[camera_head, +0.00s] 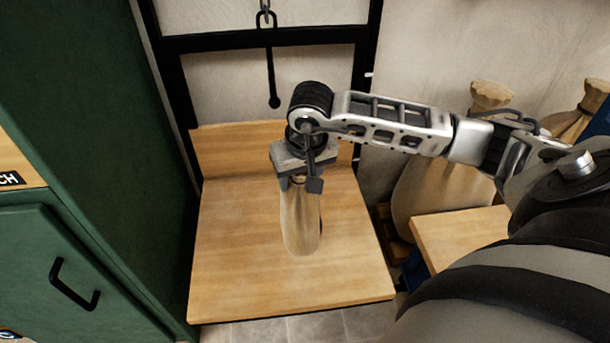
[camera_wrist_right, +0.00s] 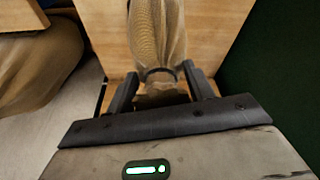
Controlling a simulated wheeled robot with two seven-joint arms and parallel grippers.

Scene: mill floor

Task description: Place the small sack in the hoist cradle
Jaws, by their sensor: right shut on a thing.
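The small tan sack (camera_head: 300,220) hangs upright from my right gripper (camera_head: 300,183), over the wooden platform of the hoist cradle (camera_head: 235,275). The right gripper is shut on the sack's tied neck. In the right wrist view the two fingers (camera_wrist_right: 160,90) sit on either side of the neck, and the sack body (camera_wrist_right: 158,35) extends away above the wood (camera_wrist_right: 215,35). I cannot tell whether the sack's bottom touches the platform. My left gripper is not in view.
A dark metal frame (camera_head: 180,95) with a hanging hook rod (camera_head: 270,70) stands behind the cradle. A green cabinet (camera_head: 90,130) is close on the left. Large sacks (camera_head: 440,185) and a wooden surface (camera_head: 455,240) are on the right. The platform around the sack is clear.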

